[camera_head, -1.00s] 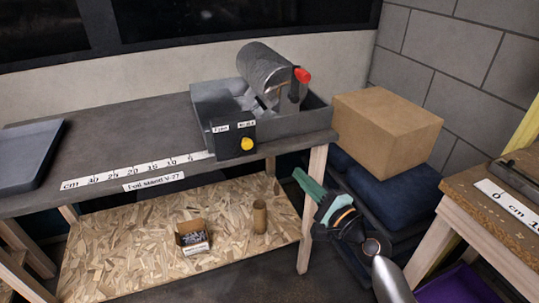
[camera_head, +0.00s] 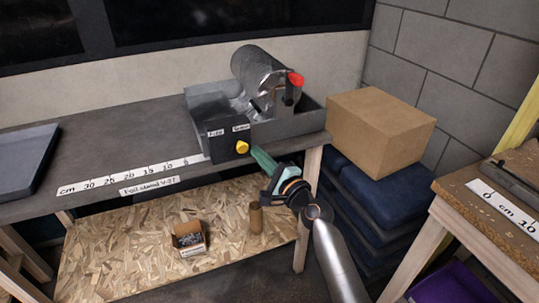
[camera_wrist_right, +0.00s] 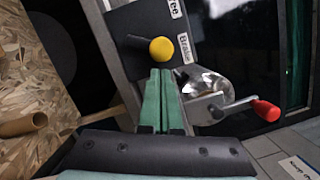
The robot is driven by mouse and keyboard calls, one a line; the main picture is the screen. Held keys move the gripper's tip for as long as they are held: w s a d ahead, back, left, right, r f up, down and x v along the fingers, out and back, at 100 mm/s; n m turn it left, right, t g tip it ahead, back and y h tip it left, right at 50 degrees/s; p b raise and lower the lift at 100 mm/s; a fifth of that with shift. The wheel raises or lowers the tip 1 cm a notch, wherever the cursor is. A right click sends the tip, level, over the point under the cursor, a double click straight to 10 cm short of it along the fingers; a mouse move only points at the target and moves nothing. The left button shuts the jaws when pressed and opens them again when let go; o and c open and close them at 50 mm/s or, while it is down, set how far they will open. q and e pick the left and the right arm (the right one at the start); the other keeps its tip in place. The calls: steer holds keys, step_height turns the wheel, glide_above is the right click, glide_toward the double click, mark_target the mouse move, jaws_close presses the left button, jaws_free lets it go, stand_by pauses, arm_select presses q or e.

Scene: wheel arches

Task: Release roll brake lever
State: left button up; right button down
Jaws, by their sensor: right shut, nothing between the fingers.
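The brake lever's round yellow knob (camera_head: 242,147) sticks out of the front of a dark box (camera_head: 218,135) on the bench. It sits below the right of two white labels, which reads "Brake" in the right wrist view; the left label reads "Free". The knob also shows in the right wrist view (camera_wrist_right: 161,50). My right gripper (camera_head: 256,154) has its green fingers shut and empty, with the tips right beside the knob. In the right wrist view the fingertips (camera_wrist_right: 160,73) end just below the knob; I cannot tell whether they touch it. My left gripper is not in view.
A foil roll (camera_head: 257,70) with a red-handled crank (camera_head: 295,79) sits in a grey tray (camera_head: 300,123) behind the box. A bench leg (camera_head: 311,180) stands near my right arm. A cardboard box (camera_head: 380,130) rests on dark blue stacked items at the right.

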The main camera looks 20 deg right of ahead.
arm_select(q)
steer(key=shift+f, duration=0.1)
arm_select(e)
steer(key=shift+a, duration=0.1)
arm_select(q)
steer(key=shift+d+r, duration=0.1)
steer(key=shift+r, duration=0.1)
arm_select(e)
steer(key=shift+r, duration=0.1)
arm_select(q)
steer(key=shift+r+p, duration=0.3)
steer(key=shift+p, duration=0.2)
arm_select(e)
steer(key=shift+r+n, duration=0.15)
steer(key=shift+n, duration=0.15)
arm_select(q)
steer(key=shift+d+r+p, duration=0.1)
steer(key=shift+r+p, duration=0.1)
steer(key=shift+p, duration=0.1)
arm_select(e)
steer(key=shift+a+r+n, duration=0.1)
steer(key=shift+n, duration=0.2)
